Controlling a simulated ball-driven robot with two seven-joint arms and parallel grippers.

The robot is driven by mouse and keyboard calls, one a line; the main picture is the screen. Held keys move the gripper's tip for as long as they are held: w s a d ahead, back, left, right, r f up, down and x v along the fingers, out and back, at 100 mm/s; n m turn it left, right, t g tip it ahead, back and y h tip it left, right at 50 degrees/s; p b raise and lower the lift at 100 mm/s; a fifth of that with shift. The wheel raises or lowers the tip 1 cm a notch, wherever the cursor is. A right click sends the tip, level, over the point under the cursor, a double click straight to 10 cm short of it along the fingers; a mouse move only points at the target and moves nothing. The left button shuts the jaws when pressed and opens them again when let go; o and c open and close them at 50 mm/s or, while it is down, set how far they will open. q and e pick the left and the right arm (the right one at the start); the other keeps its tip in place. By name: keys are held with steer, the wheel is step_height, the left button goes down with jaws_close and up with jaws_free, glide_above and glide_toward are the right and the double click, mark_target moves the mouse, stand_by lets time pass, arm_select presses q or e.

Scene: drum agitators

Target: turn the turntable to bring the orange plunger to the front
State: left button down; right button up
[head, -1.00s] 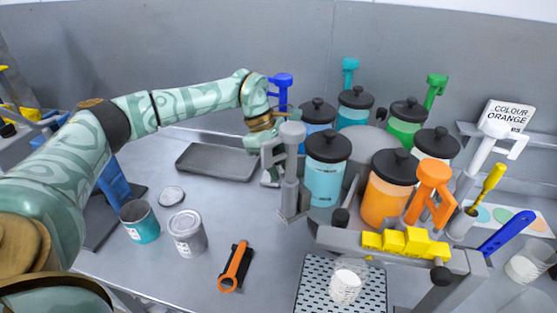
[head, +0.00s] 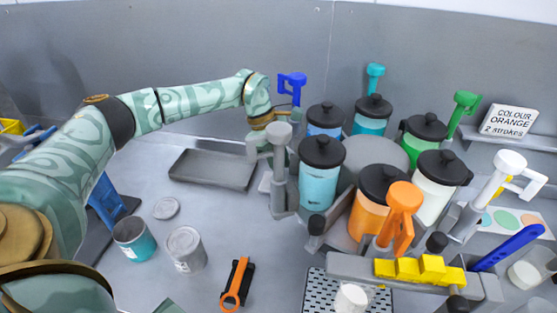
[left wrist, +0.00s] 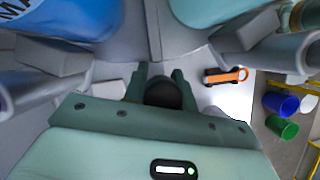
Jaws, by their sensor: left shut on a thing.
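The turntable (head: 340,240) carries several jars with black lids around a grey hub, each with a coloured plunger on its outer side. The orange plunger (head: 403,215) stands at the front right, beside the orange jar (head: 368,205). The grey plunger (head: 278,160) is at the left, the white one (head: 510,165) at the right, and the blue one (head: 292,82) at the back left. My left gripper (left wrist: 161,80) is shut on a dark round knob (left wrist: 162,95) between two jars. In the head view its fingers are hidden behind the grey plunger. My right gripper is not in view.
A grey bar with yellow blocks (head: 408,268) spans the front, above a perforated tray (head: 318,292) with a white cup (head: 351,298). Two cans (head: 186,248), an orange-handled tool (head: 236,284) and an empty grey tray (head: 213,170) lie left. A sign (head: 508,120) reads "COLOUR: ORANGE 2 strokes".

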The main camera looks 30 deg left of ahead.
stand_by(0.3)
arm_select(q)
steer(key=c, duration=1.2)
jaws_free()
steer(key=shift+d+r, duration=0.1)
steer(key=shift+c, duration=0.2)
steer(key=shift+o, duration=0.6)
steer(key=shift+w+d, duration=0.1)
steer(key=shift+a+r, duration=0.3)
steer(key=shift+r, duration=0.1)
steer(key=v, duration=1.5)
steer(key=shift+r+p, duration=0.2)
steer(key=shift+p, duration=0.2)
steer(key=shift+d, duration=0.1)
